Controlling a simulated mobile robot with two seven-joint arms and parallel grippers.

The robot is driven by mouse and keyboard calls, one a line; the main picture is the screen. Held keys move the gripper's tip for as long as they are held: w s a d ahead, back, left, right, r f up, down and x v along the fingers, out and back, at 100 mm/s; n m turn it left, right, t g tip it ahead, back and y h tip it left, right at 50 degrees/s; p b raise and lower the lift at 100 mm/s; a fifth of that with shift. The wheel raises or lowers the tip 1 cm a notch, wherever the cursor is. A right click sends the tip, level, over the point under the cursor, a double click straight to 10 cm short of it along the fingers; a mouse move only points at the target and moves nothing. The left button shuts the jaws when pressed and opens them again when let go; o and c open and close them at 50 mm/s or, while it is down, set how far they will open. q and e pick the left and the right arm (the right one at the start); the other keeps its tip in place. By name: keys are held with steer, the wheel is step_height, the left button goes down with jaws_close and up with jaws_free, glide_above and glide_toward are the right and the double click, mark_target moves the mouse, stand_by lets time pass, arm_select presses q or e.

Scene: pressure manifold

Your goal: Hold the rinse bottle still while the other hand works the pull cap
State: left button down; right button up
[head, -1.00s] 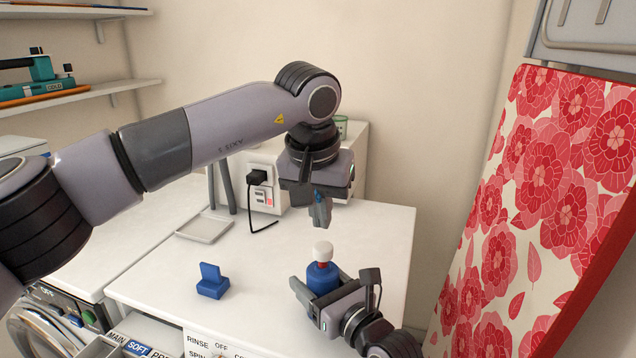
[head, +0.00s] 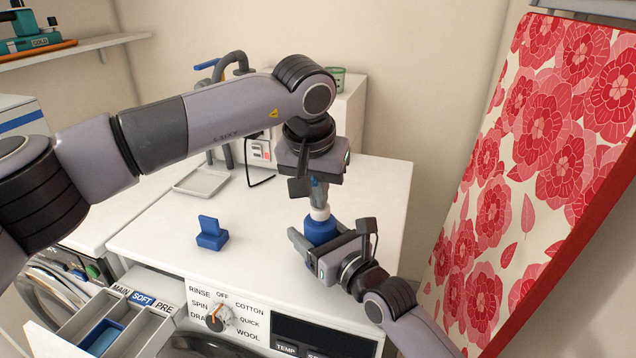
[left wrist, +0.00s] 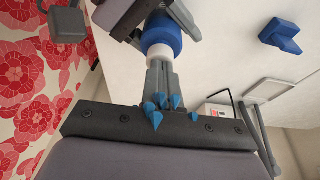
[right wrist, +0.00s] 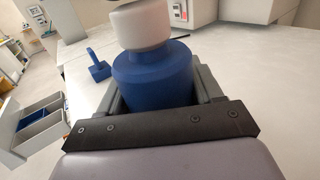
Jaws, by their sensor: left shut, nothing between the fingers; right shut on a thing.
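The rinse bottle (head: 320,230) is blue with a white pull cap (head: 320,213) and stands upright on the white worktop. My right gripper (head: 318,240) is shut around its body; in the right wrist view the blue body (right wrist: 153,78) sits between the fingers, under the cap (right wrist: 142,24). My left gripper (head: 319,200) is shut and empty, pointing down from above. Its fingertips are at the top of the cap and appear to touch it, as in the left wrist view (left wrist: 160,68), where the white cap (left wrist: 160,52) is right at the tips. No red shows between cap and body.
A small blue stand (head: 211,234) is on the worktop to the left. A grey tray (head: 201,182) lies behind it. An open detergent drawer (head: 150,327) and washer dial (head: 217,317) are in front. A red floral board (head: 535,170) leans at the right.

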arm_select(q)
steer(key=shift+f, duration=0.15)
steer(key=w+d+v, duration=0.1)
steer(key=v, duration=1.3)
steer(key=shift+a+r, duration=0.25)
steer(key=shift+a, duration=0.1)
steer(key=shift+w, duration=0.1)
arm_select(e)
steer(key=o, duration=1.2)
steer(key=shift+c, duration=0.2)
steer(key=shift+s, duration=0.1)
